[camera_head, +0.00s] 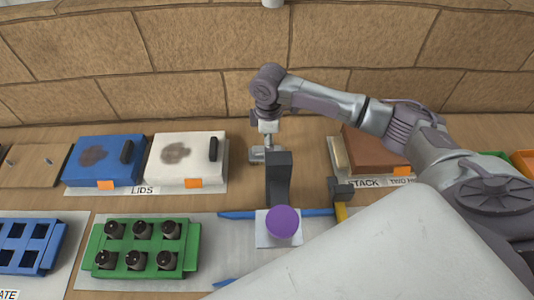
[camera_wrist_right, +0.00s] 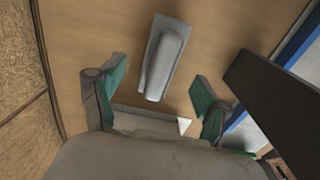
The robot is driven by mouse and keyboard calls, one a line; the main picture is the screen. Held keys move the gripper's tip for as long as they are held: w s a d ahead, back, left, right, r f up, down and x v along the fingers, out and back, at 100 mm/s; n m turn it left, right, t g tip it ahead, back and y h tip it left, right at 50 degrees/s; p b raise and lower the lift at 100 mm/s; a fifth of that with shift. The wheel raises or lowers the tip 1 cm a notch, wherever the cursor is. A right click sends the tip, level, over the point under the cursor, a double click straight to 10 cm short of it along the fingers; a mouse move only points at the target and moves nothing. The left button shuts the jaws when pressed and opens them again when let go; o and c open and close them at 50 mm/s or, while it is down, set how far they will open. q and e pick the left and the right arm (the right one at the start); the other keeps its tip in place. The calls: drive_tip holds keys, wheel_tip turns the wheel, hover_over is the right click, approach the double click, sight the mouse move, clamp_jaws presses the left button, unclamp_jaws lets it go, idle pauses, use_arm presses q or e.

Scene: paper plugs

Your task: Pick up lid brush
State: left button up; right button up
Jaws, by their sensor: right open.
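My right gripper (camera_wrist_right: 158,98) is open, its two green-padded fingers spread apart over the wooden table. A pale grey elongated piece with a raised handle-like top, which looks like the lid brush (camera_wrist_right: 165,62), lies on the table beyond the fingertips and roughly in line with the gap. Nothing is held. In the head view my right gripper (camera_head: 266,140) hangs down behind a dark upright block, and a small grey part shows beside it; I cannot tell there whether that is the brush. My left gripper is not in view.
The dark block (camera_head: 279,176) with a purple knob (camera_head: 284,222) stands close in front of the gripper. A white lid box (camera_head: 183,173) and a blue lid box (camera_head: 103,176) stand to the left, a brown box (camera_head: 372,158) to the right. A brick wall (camera_head: 170,60) runs behind.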

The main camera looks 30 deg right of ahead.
drive_tip(key=f, duration=0.4)
drive_tip(key=shift+a+f+p, duration=0.15)
drive_tip(key=shift+a+p, duration=0.05)
drive_tip(key=shift+p, duration=0.15)
drive_tip(key=c, duration=1.3)
drive_tip(key=shift+o, duration=0.2)
wheel_tip(320, 180, up, 10)
drive_tip(key=shift+r+b, duration=0.1)
drive_tip(key=shift+b, duration=0.5)
